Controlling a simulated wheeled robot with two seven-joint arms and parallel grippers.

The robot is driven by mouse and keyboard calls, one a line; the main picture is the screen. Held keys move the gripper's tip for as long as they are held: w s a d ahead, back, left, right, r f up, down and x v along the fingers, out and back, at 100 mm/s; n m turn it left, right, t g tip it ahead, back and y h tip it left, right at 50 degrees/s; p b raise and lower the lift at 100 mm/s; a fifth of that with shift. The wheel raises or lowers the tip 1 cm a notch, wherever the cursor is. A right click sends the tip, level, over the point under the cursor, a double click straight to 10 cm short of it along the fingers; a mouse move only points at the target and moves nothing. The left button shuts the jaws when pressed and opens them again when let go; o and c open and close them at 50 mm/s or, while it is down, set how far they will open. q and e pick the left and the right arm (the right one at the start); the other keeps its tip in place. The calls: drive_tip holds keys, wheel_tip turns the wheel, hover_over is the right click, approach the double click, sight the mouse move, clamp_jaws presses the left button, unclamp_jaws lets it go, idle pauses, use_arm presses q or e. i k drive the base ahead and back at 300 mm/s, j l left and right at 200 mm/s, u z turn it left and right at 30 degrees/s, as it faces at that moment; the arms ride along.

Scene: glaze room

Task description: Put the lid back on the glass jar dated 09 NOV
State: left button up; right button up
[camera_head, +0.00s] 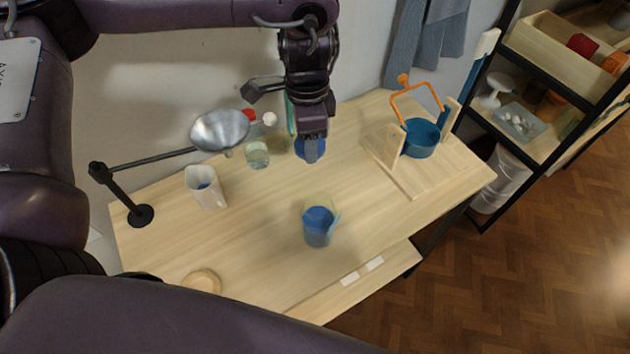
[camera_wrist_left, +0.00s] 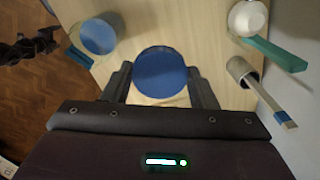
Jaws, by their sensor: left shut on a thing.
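My left gripper (camera_head: 311,155) is shut on a round blue lid (camera_head: 299,147), held above the table toward its back. In the left wrist view the blue lid (camera_wrist_left: 160,75) sits between the two fingers. A clear glass jar (camera_head: 319,228) with blue contents stands upright and uncovered near the front of the table. The blue jar also shows in the left wrist view (camera_wrist_left: 98,36), up and left of the lid, apart from it. No date is readable. A dark jointed part at that view's left edge may be my right gripper (camera_wrist_left: 42,43); its jaws are unclear.
Clear bottles (camera_head: 257,155) stand left of my left gripper, near a lamp (camera_head: 220,131). A white pitcher (camera_head: 206,187) stands further left. A wooden stand (camera_head: 412,182) with a blue pot (camera_head: 422,138) is at right. A pale wooden disc (camera_head: 202,280) lies at front left. Table around the jar is clear.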

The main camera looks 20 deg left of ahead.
sight(318, 211)
drive_tip(key=k+l+u, duration=0.1)
drive_tip(key=l+u, duration=0.3)
drive_tip(key=k+l+u, duration=0.1)
drive_tip(key=u, duration=0.25)
drive_tip(key=k+l+u, duration=0.2)
drive_tip(key=u, duration=0.2)
drive_tip(key=l, duration=0.1)
